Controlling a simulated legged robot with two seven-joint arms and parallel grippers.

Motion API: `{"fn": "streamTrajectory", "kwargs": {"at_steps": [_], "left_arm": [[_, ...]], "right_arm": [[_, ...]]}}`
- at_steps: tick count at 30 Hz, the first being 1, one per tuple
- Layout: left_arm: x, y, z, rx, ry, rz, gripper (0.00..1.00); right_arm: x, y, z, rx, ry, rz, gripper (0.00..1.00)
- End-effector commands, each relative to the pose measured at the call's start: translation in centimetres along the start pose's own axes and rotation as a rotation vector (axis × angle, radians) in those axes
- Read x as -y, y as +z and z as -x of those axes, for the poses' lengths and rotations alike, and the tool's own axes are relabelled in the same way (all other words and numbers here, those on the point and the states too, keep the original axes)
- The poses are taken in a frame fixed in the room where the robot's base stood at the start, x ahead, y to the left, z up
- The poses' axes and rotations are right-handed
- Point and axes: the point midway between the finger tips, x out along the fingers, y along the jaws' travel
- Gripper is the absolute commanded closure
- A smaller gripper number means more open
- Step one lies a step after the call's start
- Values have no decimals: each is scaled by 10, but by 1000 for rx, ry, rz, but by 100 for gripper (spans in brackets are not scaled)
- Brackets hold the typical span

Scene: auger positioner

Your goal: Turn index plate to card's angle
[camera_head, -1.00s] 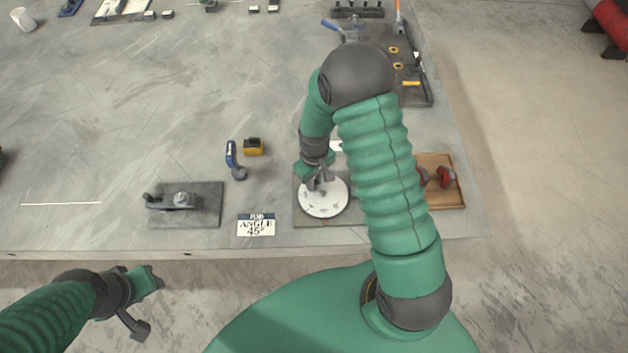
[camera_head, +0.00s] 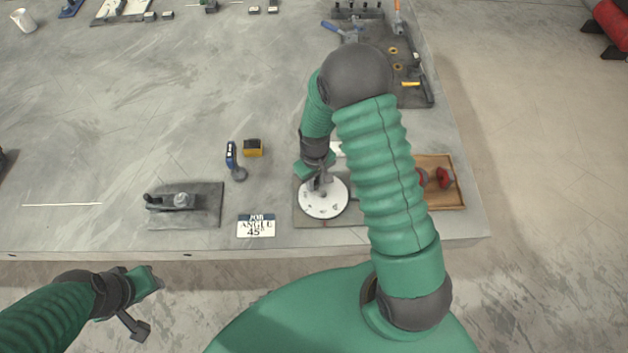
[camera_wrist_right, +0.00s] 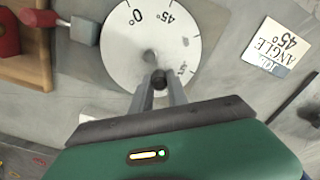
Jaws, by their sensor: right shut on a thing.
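The index plate (camera_head: 324,204) is a white disc with printed angle marks on a grey base (camera_head: 302,219) near the table's front edge. In the right wrist view the disc (camera_wrist_right: 120,55) shows 0° and 45° along its far edge, with another mark partly cut from reading at right. My right gripper (camera_head: 320,184) is over the disc, shut on a dark knob (camera_wrist_right: 158,77) beside the grey centre hub (camera_wrist_right: 149,56). The job card (camera_head: 256,226) reads ANGLE 45° and lies left of the base. My left gripper (camera_head: 142,302) is open and empty, off the table's front edge.
A wooden tray (camera_head: 458,203) with red-handled items stands right of my right arm. A dark fixture plate (camera_head: 210,214) lies left of the card. The table's middle is clear.

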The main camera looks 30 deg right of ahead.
Motion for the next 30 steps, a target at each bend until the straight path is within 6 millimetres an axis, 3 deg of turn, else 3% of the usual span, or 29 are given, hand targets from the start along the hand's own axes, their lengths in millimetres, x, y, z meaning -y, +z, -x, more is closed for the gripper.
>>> {"fn": "streamTrajectory", "kwargs": {"at_steps": [2,3,8,16,20,23,30], "left_arm": [[0,0,-1,0,0,0,64],[0,0,-1,0,0,0,64],[0,0,-1,0,0,0,64],[0,0,0,0,0,0,64],[0,0,0,0,0,0,64],[0,0,-1,0,0,0,64],[0,0,-1,0,0,0,64]], "right_arm": [[3,7,-4,19,-6,0,100],[3,7,-4,19,-6,0,78],[2,5,-3,13,-4,1,59],[1,2,-1,6,-2,1,59],[0,1,10,2,-1,1,59],[0,1,32,0,-1,1,59],[0,0,104,-1,-1,1,59]]}}
